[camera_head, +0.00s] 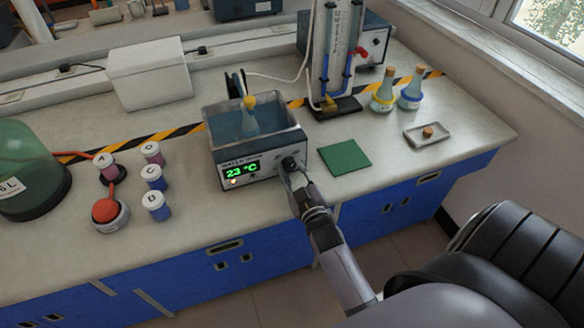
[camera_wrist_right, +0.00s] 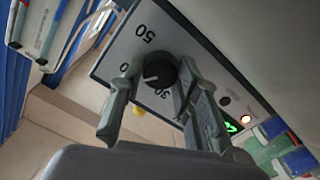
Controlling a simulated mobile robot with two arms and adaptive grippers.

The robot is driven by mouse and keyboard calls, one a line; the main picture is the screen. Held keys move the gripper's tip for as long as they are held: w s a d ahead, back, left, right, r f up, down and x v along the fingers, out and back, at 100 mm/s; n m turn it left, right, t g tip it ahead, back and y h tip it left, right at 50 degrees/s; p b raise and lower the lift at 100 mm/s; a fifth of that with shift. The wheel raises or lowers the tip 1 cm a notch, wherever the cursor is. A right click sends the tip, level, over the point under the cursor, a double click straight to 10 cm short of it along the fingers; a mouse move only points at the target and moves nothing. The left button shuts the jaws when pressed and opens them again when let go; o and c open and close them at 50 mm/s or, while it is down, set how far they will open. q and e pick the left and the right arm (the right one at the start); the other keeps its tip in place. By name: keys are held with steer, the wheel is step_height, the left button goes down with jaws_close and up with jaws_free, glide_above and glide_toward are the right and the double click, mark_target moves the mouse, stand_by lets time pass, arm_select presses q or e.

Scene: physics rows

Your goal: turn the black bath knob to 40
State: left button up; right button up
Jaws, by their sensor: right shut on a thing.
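The water bath (camera_head: 262,160) is a grey box with an open tank holding a flask with a yellow stopper (camera_head: 249,103). Its green display (camera_head: 241,171) reads 23 °C. The black knob (camera_head: 290,163) is on the right of the front panel. My right gripper (camera_head: 291,171) is at this knob. In the right wrist view, the black knob (camera_wrist_right: 159,70) sits between the two fingers, and the gripper is shut on it. The dial marks 0, 30 and 50 show around it. A pale pointer line seems to lie between 0 and 30. My left gripper is not in view.
A green mat (camera_head: 345,158) lies right of the bath. Several capped bottles, including bottle B (camera_head: 156,206), stand to its left. Two stoppered flasks (camera_head: 397,92), a small tray (camera_head: 427,136) and a blue-tubed stand (camera_head: 335,60) are at the back right.

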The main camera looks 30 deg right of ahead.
steer(key=shift+m, duration=0.7)
steer(key=o, duration=1.2)
steer(key=shift+c, duration=0.2)
steer(key=v, duration=0.7)
steer(key=shift+s, duration=0.25)
